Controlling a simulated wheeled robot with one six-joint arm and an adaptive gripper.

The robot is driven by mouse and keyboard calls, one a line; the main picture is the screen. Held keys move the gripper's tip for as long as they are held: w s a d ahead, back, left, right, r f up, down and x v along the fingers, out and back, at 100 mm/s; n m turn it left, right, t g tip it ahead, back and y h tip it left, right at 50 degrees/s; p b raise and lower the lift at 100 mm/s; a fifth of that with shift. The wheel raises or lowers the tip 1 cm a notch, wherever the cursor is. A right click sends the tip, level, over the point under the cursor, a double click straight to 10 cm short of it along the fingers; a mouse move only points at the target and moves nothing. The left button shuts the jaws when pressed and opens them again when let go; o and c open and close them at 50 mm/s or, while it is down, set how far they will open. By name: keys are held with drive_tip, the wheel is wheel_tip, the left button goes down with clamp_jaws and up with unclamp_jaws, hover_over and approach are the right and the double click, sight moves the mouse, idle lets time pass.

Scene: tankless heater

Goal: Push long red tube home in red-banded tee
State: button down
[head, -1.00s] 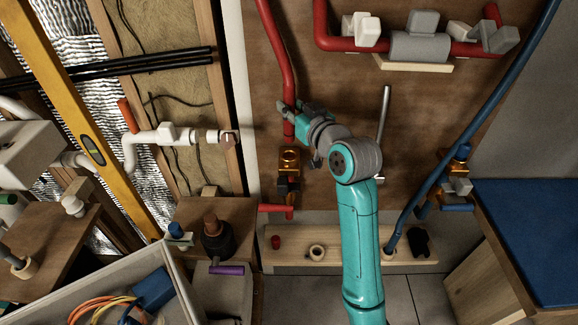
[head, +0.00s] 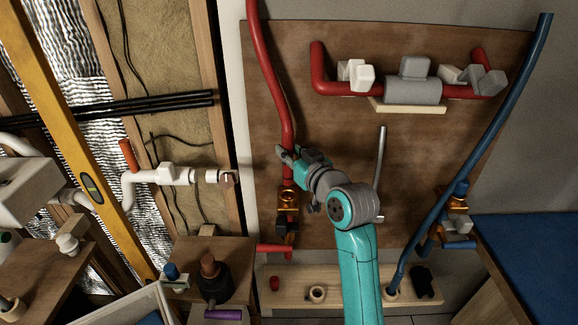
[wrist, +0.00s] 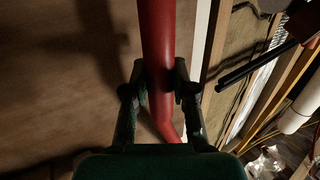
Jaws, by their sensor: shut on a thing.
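The long red tube (head: 270,90) runs down from the top of the head view, bending slightly, to the brass-coloured tee (head: 287,200) on the brown board. Its lower end is at the tee's top opening; I cannot tell how deep it sits. My gripper (head: 288,154) is shut on the tube a little above the tee, coming from the right. In the wrist view the tube (wrist: 156,35) passes between both fingers (wrist: 159,80). The tee is not visible there, and its red band is not clear in the head view.
A red pipe assembly with grey fittings (head: 413,90) is at the upper right of the board. A grey rod (head: 381,160) stands right of my wrist. A blue tube (head: 475,140) runs down the right side. A wooden ledge (head: 345,291) lies below the tee.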

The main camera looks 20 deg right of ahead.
sight(291, 173)
drive_tip(key=shift+f, duration=0.15)
drive_tip(key=shift+f, duration=1.55)
drive_tip(key=shift+f, duration=1.5)
idle(1.7)
drive_tip(key=c, duration=0.9)
unclamp_jaws()
drive_tip(key=shift+o, duration=0.2)
drive_tip(key=f+v, duration=0.1)
drive_tip(key=v, duration=1.1)
drive_tip(key=shift+r, duration=0.5)
